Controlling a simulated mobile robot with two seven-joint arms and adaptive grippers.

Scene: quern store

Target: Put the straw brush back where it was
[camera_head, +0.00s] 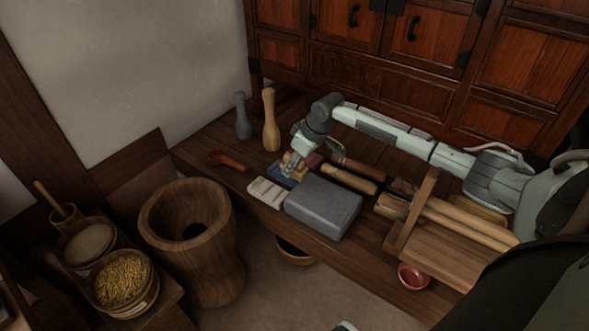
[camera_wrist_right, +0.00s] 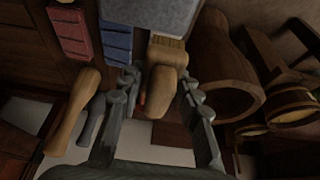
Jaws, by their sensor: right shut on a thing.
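The straw brush (camera_wrist_right: 166,74) is between the fingers of my right gripper (camera_wrist_right: 160,84) in the right wrist view. It has a rounded wooden handle and a tan bristle end near the grey stone block (camera_wrist_right: 152,14). In the head view my right gripper (camera_head: 290,170) is shut on the brush, over the blue ribbed block (camera_head: 280,180) on the low wooden platform. Only a tan bit of the brush (camera_head: 291,159) shows there. I cannot tell whether the brush touches anything below. My left gripper is out of view.
A white ribbed block (camera_head: 266,193) and the grey stone block (camera_head: 323,208) lie close by. A red ladle (camera_head: 229,161), two upright pestles (camera_head: 270,122) and wooden rollers (camera_head: 350,179) surround the spot. A large wooden mortar (camera_head: 193,240) stands in front of the platform.

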